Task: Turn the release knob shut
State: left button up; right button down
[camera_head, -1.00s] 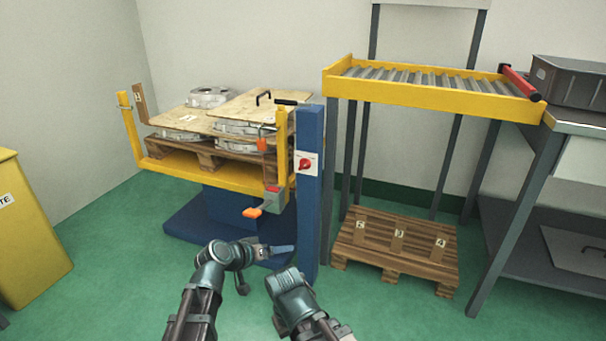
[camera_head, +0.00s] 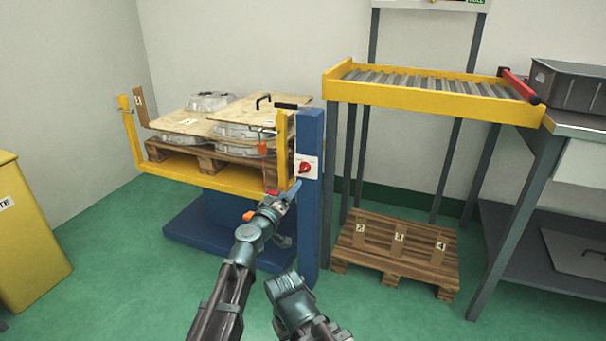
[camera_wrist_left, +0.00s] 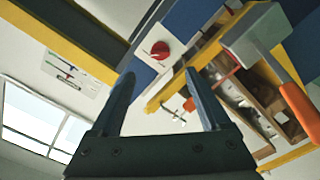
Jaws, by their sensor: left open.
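A red knob (camera_head: 305,168) sits on a white plate on the front of the blue column (camera_head: 309,230). In the left wrist view the red knob (camera_wrist_left: 160,50) shows beyond my fingertips, in line with the gap between them. My left gripper (camera_head: 292,190) is raised just below and left of the knob in the head view. In the left wrist view its jaws (camera_wrist_left: 160,74) are apart, with nothing between them and no contact with the knob. Of my right arm only links show, at the bottom; its gripper cannot be made out.
The yellow lift frame (camera_head: 215,180) carries a pallet with castings and boards. A grey box (camera_wrist_left: 258,38) with an orange handle (camera_wrist_left: 300,108) is close beside my left gripper. A roller conveyor (camera_head: 430,85) and low pallet (camera_head: 395,250) stand to the right.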

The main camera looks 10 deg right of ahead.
aim_at(304, 169)
pick_arm(q)
jog(key=x, duration=1.2)
jog(key=shift+w, duration=0.15)
jog(key=shift+c, duration=0.2)
grip_shut()
